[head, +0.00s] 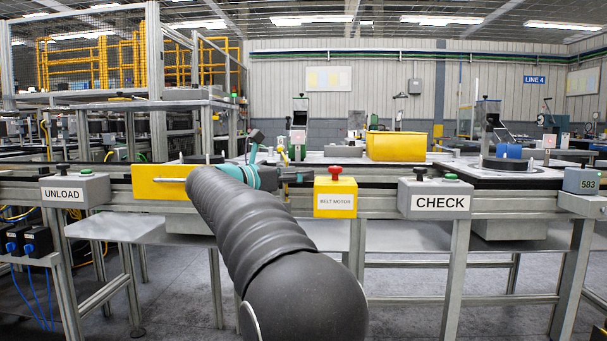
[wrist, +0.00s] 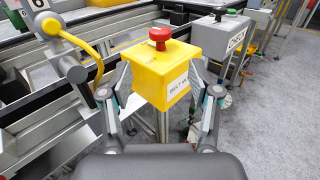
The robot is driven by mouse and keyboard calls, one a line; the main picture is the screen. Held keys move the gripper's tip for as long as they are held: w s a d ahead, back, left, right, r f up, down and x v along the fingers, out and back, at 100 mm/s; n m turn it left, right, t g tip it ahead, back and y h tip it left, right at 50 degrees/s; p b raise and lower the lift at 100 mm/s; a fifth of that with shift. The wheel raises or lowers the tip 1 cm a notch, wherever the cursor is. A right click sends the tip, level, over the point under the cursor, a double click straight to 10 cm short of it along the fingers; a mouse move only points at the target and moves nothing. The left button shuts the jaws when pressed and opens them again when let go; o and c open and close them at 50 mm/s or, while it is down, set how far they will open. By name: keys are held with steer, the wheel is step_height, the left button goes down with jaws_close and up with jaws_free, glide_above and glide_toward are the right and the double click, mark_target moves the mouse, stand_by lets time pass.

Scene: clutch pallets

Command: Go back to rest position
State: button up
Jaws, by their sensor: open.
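My arm reaches forward in the head view, and its dark sleeve hides part of the conveyor frame. My gripper (head: 300,177) is at the conveyor's front rail, just left of the yellow BELT MOTOR box (head: 335,197) with its red button (head: 335,173). In the wrist view my gripper (wrist: 159,92) is open, its two fingers spread wide with nothing held. The yellow box (wrist: 166,70) shows between and beyond the fingertips there, its red button on top. I cannot tell whether a finger touches it.
The grey UNLOAD box (head: 76,190) is on the left and the grey CHECK box (head: 434,197) on the right of the front rail. A yellow bin (head: 396,146) stands on the conveyor behind. A yellow lever (wrist: 75,42) is near the left finger in the wrist view.

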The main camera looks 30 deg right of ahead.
steer(key=shift+r, duration=0.1)
stand_by(0.4)
steer(key=a+r+n+t+y+p, duration=0.1)
steer(key=a+r+n+t+y, duration=0.2)
steer(key=n+t, duration=0.35)
steer(key=a+r+n+t, duration=0.4)
steer(key=r+n+t, duration=0.1)
steer(key=n, duration=0.3)
steer(key=s+a+f+n+t+y+p, duration=0.1)
steer(key=s+a+f+n+t+y, duration=0.15)
steer(key=a+n+y, duration=0.5)
steer(key=s+a+f+n+t+y, duration=0.1)
steer(key=s+a+f+n+y, duration=0.3)
steer(key=n, duration=0.7)
steer(key=s+a+f+n+g+y+p, duration=0.2)
steer(key=s+f+n+g, duration=1)
steer(key=s+f+n, duration=0.7)
steer(key=s+a+f+y, duration=0.1)
steer(key=s+f, duration=0.7)
steer(key=f, duration=0.2)
steer(key=shift+s+a+f+g, duration=0.3)
steer(key=shift+a+f, duration=0.05)
steer(key=shift+f, duration=0.05)
